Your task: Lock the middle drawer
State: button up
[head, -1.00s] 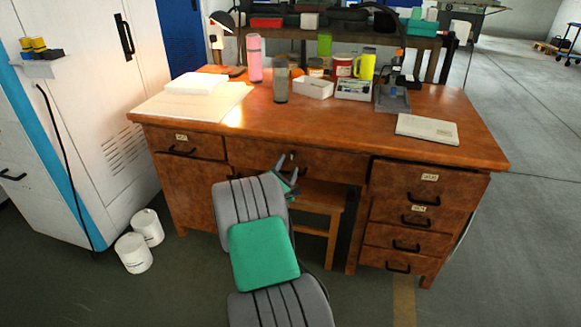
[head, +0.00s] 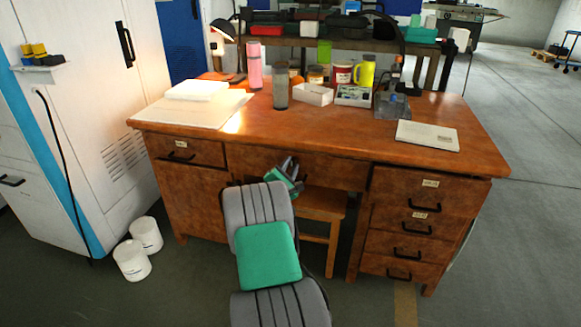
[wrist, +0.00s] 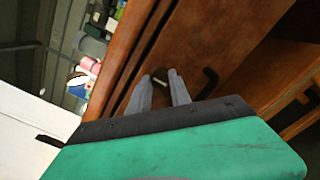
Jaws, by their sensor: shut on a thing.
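The middle drawer (head: 335,170) is the wide, plain brown front under the centre of the desktop. It looks closed, flush with the desk. My gripper (head: 289,164) is at this front, a little left of its middle. In the wrist view my two grey fingers (wrist: 160,80) reach the wood and are shut on a small dark and pale thing at the lock, probably the key. The fingertips hide most of it, so I cannot tell which way it is turned. A black drawer handle (wrist: 208,83) shows beside the fingers in the wrist view.
The wooden desk (head: 320,125) carries a pink bottle (head: 254,66), a grey tumbler (head: 280,88) and other items. A stool (head: 322,203) stands in the knee space below the drawer. Labelled drawers (head: 408,228) are at right, white tubs (head: 132,260) at left.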

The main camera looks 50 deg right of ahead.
grip_shut()
jog(key=shift+m, duration=0.3)
jog(key=m+b, duration=0.1)
jog(key=m, duration=0.2)
jog(key=shift+f+b, duration=0.15)
jog(key=shift+b, duration=0.2)
jog(key=m+b, duration=0.2)
jog(key=m, duration=0.3)
jog(key=m+b, duration=0.3)
jog(key=m, duration=0.1)
jog(key=m+b, duration=0.3)
jog(key=m, duration=0.2)
jog(key=shift+b, duration=0.35)
jog(key=shift+m, duration=0.3)
